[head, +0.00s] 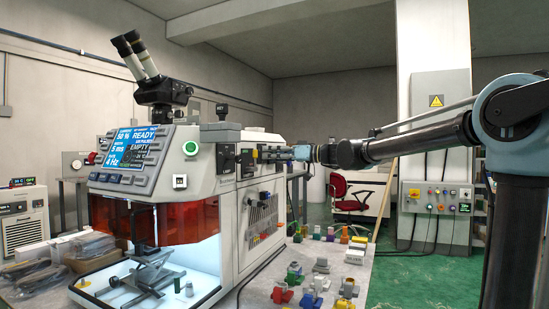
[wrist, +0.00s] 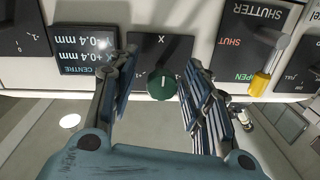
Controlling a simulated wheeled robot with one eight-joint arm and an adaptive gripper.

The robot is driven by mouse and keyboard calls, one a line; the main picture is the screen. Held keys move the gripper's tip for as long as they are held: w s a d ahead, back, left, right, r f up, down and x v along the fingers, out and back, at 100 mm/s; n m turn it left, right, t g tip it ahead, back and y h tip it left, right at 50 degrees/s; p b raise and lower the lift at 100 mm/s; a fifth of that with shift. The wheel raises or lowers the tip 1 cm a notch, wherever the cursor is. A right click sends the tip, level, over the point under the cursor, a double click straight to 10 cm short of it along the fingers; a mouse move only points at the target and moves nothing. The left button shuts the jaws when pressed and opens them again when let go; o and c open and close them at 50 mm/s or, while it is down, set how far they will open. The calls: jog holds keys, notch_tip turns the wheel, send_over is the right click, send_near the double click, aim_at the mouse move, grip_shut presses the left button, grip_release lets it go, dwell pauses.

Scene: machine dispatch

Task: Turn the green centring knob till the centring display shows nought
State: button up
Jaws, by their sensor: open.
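In the wrist view, the green knob (wrist: 162,85) sits on a grey plate marked X, with a white line on its face. The dark centring display (wrist: 87,58) is left of it and appears upside down. It reads CENTRE, with X at +0.4 mm and a Y line also near 0.4 mm, its sign hard to read. My gripper (wrist: 162,66) is open, one finger on each side of the knob, with gaps visible on both sides. In the head view my gripper (head: 303,153) is at the machine's right side; the knob cannot be made out there.
A shutter lever with a yellow tip (wrist: 261,82) is close right of my right finger in the wrist view. In the head view the machine (head: 230,190) has a READY screen (head: 134,148). Several small coloured parts lie on the bench (head: 262,270) below my arm.

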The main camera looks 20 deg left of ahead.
grip_shut()
jog(key=shift+m, duration=2.4)
grip_release()
jog(key=shift+w, duration=0.1)
jog(key=shift+d, duration=0.1)
jog(key=d, duration=1.2)
jog(key=shift+f, duration=0.2)
